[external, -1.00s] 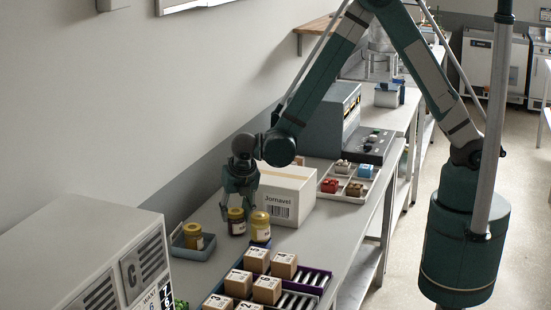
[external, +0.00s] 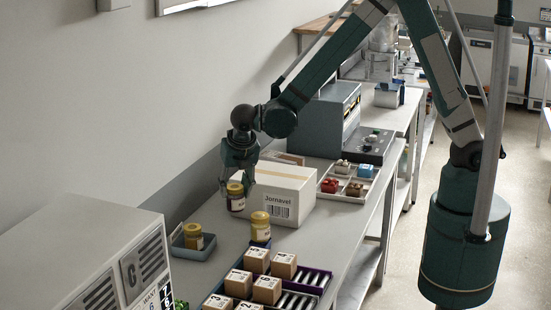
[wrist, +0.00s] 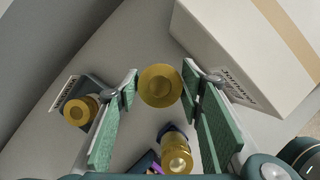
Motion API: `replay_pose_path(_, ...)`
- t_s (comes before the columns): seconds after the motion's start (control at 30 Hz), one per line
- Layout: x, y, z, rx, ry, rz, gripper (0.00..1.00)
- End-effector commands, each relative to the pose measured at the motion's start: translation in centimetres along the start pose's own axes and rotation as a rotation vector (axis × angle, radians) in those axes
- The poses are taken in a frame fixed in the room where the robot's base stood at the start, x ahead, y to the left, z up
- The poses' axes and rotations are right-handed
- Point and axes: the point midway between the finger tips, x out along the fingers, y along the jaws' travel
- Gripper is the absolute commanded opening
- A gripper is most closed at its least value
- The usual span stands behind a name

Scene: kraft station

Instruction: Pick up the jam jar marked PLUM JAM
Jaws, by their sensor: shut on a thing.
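A third (external: 193,237) stands in a small blue-grey tray (external: 190,253) at the left.
The cardboard box marked Jornavel (external: 284,192) is close to the right of the held jar. Numbered small boxes (external: 267,289) stand in the foreground near a purple rack (external: 318,275). A grey machine (external: 100,240) is at the left. A divided tray (external: 345,190) lies beyond the box.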

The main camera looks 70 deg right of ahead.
Motion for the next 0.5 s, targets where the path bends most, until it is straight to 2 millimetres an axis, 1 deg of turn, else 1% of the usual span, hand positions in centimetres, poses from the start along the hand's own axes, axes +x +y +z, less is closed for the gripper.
replay_pose_path(0.2,-0.85,-0.01,0.36,0.000,0.000,0.000,0.20)
replay_pose_path(0.5,-0.92,-0.01,0.39,0.000,0.000,0.000,0.20)
